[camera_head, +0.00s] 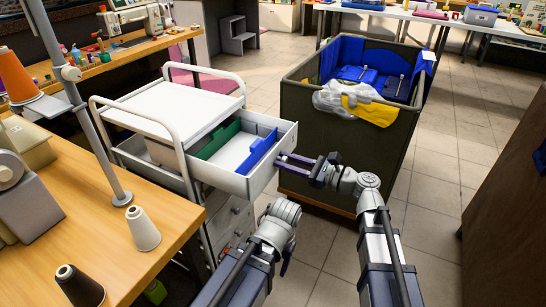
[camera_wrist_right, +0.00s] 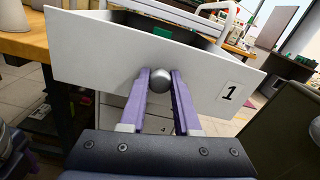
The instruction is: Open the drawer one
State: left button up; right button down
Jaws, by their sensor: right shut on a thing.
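Drawer one (camera_head: 266,180) is the top drawer of a white cart (camera_head: 172,112) and stands pulled out toward the right, its inside showing green and blue pieces. In the right wrist view its white front (camera_wrist_right: 105,62) carries a "1" label (camera_wrist_right: 229,95) and a round grey knob (camera_wrist_right: 162,78). My right gripper (camera_head: 290,160) is at the drawer front, its purple fingers (camera_wrist_right: 162,85) shut on the knob. My left gripper (camera_head: 287,262) hangs below and to the left of the right one, apart from the drawer; its fingers are mostly hidden.
A large dark bin (camera_head: 340,135) with blue items and a plastic bag stands close to the right of the drawer. A wooden table (camera_head: 130,190) with thread cones is at left. Lower drawers (camera_head: 230,225) of the cart look shut. Tiled floor (camera_head: 445,175) is clear at right.

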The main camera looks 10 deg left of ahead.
pick_arm(q)
jog(key=shift+s+d, duration=0.1)
jog(key=shift+d, duration=0.3)
pick_arm(e)
jog(key=shift+v, duration=1.1)
jog(key=c, duration=0.6)
grip_release()
jog(key=shift+v, duration=3.85)
